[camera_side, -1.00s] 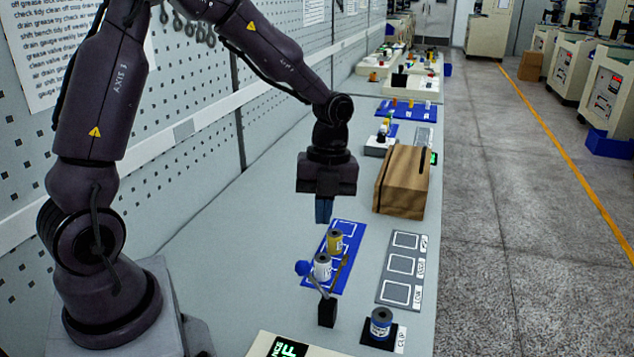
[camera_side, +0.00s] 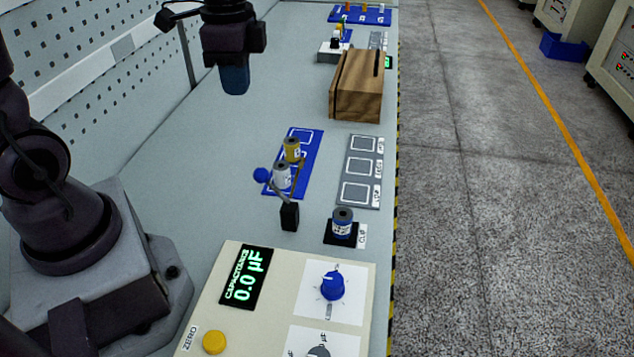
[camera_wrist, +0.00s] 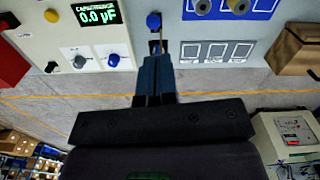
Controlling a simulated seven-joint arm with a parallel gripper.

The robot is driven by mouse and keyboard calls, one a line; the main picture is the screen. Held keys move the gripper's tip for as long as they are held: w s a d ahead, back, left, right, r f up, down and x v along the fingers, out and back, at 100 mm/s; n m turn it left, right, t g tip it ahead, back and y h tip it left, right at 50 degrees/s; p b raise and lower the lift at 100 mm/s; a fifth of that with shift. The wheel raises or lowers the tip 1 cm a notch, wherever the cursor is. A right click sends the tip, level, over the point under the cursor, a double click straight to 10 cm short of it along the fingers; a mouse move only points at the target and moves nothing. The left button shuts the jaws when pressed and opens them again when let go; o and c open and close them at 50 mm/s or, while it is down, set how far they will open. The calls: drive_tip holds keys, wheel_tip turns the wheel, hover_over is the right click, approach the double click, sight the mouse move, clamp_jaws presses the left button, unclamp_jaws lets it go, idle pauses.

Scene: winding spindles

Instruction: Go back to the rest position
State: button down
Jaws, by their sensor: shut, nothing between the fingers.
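My gripper (camera_side: 235,88) is shut and empty. In the side view it hangs fingers down, high above the bench and to the left of the blue mat (camera_side: 312,172). In the wrist view its closed blue fingers (camera_wrist: 155,65) show in the middle, and nothing is between them. A gold-topped spool (camera_side: 292,149) and a white spool (camera_side: 281,177) stand on or over the blue mat, apart from the gripper. A blue-and-white spool (camera_side: 343,225) stands on the black pad marked CLIP.
A black post (camera_side: 290,216) with thin arms and a blue ball (camera_side: 261,175) stands before the mat. A grey three-square plate (camera_side: 361,167), a wooden block (camera_side: 357,88) and a capacitance meter (camera_side: 290,300) reading 0.0 µF lie around. The bench left of the mat is clear.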

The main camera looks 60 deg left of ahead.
drive_tip(key=s+d+r+n+t, duration=0.4)
drive_tip(key=s+r+n, duration=0.3)
drive_tip(key=s, duration=0.2)
drive_tip(key=shift+d+r+t, duration=0.35)
drive_tip(key=shift+d+t, duration=0.05)
drive_tip(key=shift+t, duration=0.5)
